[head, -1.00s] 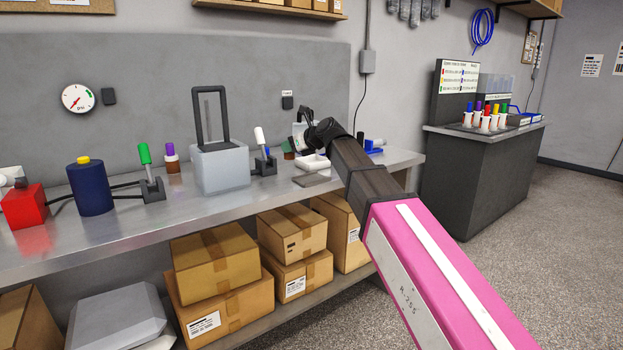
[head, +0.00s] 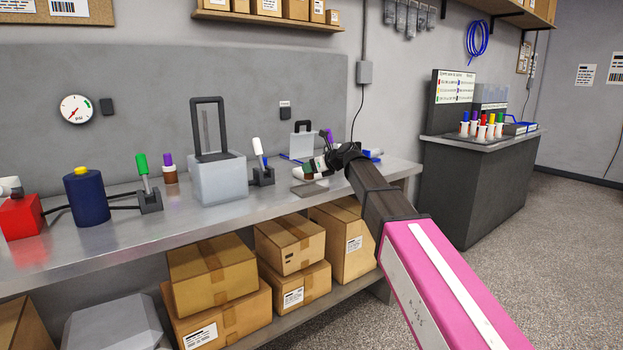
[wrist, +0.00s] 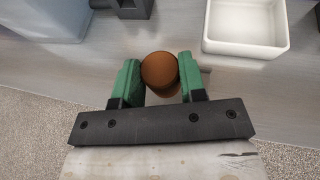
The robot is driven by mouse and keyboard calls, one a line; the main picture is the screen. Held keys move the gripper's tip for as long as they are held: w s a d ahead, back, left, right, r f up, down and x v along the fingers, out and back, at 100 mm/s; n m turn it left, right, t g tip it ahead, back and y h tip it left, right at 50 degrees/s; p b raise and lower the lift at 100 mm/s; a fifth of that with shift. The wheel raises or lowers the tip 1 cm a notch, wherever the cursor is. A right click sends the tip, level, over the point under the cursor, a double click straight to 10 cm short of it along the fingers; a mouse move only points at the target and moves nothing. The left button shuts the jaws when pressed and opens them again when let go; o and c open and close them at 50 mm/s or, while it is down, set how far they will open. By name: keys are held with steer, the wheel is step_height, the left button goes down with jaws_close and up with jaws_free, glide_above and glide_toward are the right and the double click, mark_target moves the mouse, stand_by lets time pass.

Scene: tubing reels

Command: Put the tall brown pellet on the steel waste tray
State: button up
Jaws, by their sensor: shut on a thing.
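The brown pellet (wrist: 160,72) is a round-topped cylinder between the two green fingers of my gripper (wrist: 158,65) in the wrist view. My gripper is shut on it, and its top faces the wrist camera. In the head view my gripper (head: 317,167) is low over the right part of the bench, and the pellet is hard to make out there. A flat grey plate (head: 306,189), which looks like the steel waste tray, lies on the bench just below my gripper, partly covered from view. I cannot tell whether the pellet touches it.
A white square dish (wrist: 246,47) stands right of the pellet in the wrist view. A dark holder with a white-capped pen (head: 259,165) and a grey handled container (head: 217,180) stand to the left. A white handled box (head: 302,142) is behind my gripper.

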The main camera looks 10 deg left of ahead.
mark_target(313, 176)
steer(key=shift+f, duration=2)
steer(key=o, duration=0.9)
steer(key=shift+f, duration=0.1)
steer(key=v, duration=1.2)
steer(key=s+d+f+n+g+h, duration=0.1)
steer(key=s+d+f+n+h, duration=0.15)
steer(key=d+f, duration=0.4)
steer(key=s+d+f+n+h, duration=0.15)
steer(key=d+f+n, duration=0.25)
steer(key=f, duration=0.5)
steer(key=s+d+f+n+g+h, duration=0.1)
steer(key=d+f+n+h, duration=0.15)
steer(key=d+f, duration=0.4)
steer(key=s+d+f+n+g+h, duration=0.2)
steer(key=s+d+f+n+h, duration=0.1)
steer(key=s+d+f+n, duration=0.4)
steer(key=s+d+f+n+g+h, duration=0.1)
steer(key=s+d+f+n+h, duration=0.2)
steer(key=s+d+f+n, duration=0.4)
step_height(313, 176, down, 7)
steer(key=s+d, duration=0.1)
steer(key=d, duration=0.1)
steer(key=shift+d+g, duration=0.4)
